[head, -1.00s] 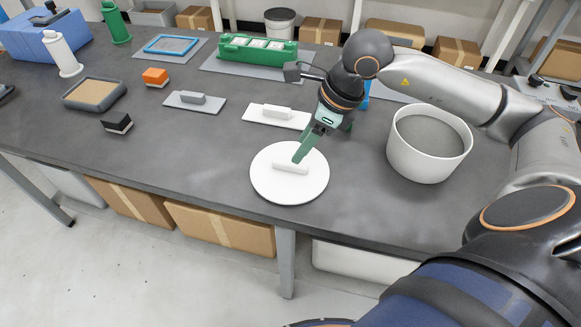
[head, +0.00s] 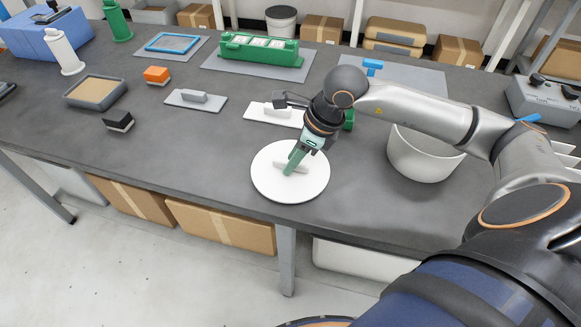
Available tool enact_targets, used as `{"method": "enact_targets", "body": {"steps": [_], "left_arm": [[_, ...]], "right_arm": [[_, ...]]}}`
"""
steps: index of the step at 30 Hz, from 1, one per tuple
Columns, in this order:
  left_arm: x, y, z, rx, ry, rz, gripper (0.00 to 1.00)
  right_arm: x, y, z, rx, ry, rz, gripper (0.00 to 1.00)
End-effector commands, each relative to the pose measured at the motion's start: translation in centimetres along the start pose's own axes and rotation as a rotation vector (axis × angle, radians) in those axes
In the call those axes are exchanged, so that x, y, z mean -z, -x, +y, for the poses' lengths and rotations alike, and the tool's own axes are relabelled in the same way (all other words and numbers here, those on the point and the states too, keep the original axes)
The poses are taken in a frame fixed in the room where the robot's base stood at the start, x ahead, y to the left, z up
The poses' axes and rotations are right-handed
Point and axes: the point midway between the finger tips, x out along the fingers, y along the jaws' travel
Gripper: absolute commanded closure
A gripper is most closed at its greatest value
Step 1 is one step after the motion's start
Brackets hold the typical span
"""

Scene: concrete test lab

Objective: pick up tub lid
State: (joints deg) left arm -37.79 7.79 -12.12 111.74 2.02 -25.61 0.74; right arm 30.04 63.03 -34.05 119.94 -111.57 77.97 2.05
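The tub lid (head: 266,181) is a round white disc with a bar handle (head: 281,163) on top. It lies flat on the grey table near the front edge. My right gripper (head: 290,172) comes down over the lid with its green fingers at the handle. One finger hides the other and part of the handle, so I cannot tell whether they are closed on it. The white tub (head: 425,166) stands open to the right of the lid, its top partly hidden by my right arm. My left gripper is not in view.
Behind the lid lie a white float (head: 262,116) and a grey float (head: 195,102). The table left of the lid is clear.

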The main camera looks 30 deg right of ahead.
Motion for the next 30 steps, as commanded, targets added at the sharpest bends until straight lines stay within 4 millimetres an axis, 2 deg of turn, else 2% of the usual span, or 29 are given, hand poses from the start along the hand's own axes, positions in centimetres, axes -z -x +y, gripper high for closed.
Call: {"method": "enact_targets", "body": {"steps": [1,9,30], "left_arm": [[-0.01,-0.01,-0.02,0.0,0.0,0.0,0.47],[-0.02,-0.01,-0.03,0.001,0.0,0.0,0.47],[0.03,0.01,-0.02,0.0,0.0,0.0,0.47]], "right_arm": [[-0.01,0.03,-0.01,0.0,0.0,0.0,0.72],[-0.02,0.04,-0.01,0.0,0.0,0.0,1.0],[-0.3,0.56,-0.05,0.001,0.0,-0.003,1.0]]}}
